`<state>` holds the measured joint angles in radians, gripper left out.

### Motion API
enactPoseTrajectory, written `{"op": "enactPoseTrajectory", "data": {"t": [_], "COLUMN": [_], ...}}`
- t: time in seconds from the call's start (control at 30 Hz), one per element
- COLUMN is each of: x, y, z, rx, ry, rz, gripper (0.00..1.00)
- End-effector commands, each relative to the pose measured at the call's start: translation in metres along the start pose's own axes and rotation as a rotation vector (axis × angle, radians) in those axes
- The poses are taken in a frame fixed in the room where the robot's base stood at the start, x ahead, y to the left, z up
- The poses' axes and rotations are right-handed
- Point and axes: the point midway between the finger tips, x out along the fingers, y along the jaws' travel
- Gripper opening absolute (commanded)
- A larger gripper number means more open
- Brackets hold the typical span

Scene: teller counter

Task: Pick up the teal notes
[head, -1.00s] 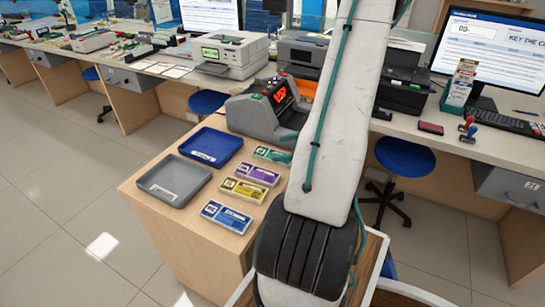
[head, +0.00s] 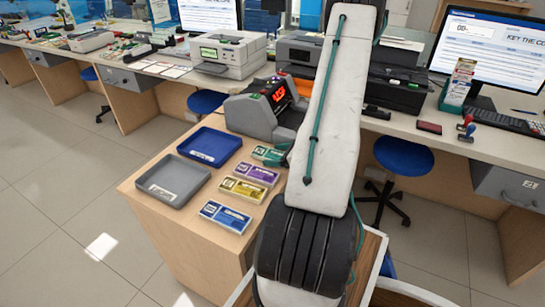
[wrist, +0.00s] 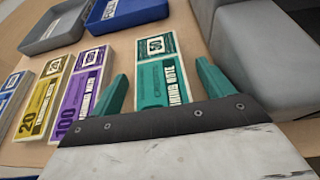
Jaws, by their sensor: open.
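The teal notes (head: 266,154) lie as a flat bundle on the wooden counter, at the back end of the row of note bundles. My arm partly covers them in the head view. In the wrist view the teal notes (wrist: 162,68) lie ahead of and between the two teal fingers of my gripper (wrist: 163,88). The gripper is open, with a finger on either side of the bundle's near part. I cannot tell whether the fingers touch it. The near end of the bundle is hidden by the gripper body.
Purple notes (wrist: 82,90) lie close to the left finger, with yellow notes (wrist: 42,105) and blue notes (head: 226,216) beyond. A grey tray (head: 150,192) and a blue tray (head: 232,142) stand left. A grey counting machine (head: 252,115) stands close on the right in the wrist view.

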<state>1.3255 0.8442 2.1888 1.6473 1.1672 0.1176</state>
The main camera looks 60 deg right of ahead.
Motion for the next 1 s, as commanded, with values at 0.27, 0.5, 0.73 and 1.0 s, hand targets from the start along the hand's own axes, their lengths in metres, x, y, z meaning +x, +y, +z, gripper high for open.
{"op": "enactPoseTrajectory", "data": {"t": [0.27,0.5,0.73,1.0], "x": [0.000,-0.001,-0.003,-0.017], "y": [0.000,0.000,-0.001,0.000], "z": [0.000,0.000,0.008,0.035], "rx": [-0.001,-0.001,-0.002,-0.003], "ry": [0.000,0.000,-0.001,0.000], "rz": [0.000,0.001,0.000,-0.001], "gripper": [0.33,0.30,0.30,0.30]}}
